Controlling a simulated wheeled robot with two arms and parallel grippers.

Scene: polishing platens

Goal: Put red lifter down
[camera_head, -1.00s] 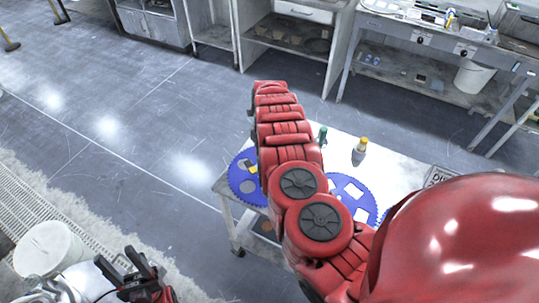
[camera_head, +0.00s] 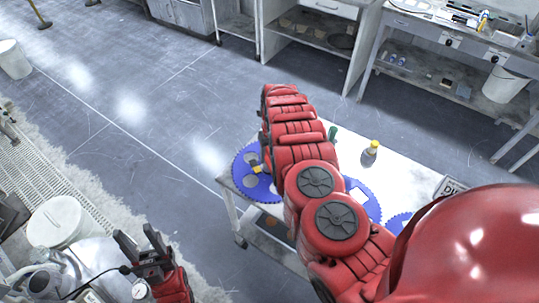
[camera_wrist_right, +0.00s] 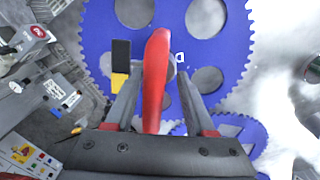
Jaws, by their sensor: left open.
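The red lifter (camera_wrist_right: 156,85) is a narrow red piece standing between the fingers of my right gripper (camera_wrist_right: 158,75) in the right wrist view. The fingers appear closed on its two sides. It is over a large blue toothed platen (camera_wrist_right: 222,62) with round holes; whether it touches the platen I cannot tell. In the head view my right arm hides the right gripper and the lifter. My left gripper (camera_head: 143,245) is open and empty at the lower left, away from the white table (camera_head: 405,163).
Blue platens (camera_head: 243,181) lie on the table, partly behind my right arm. A black and yellow piece (camera_wrist_right: 120,68) is left of the lifter. A yellow-capped bottle (camera_head: 370,152) and a green-topped item (camera_head: 332,133) stand on the table. A white bucket (camera_head: 62,224) is near my left gripper.

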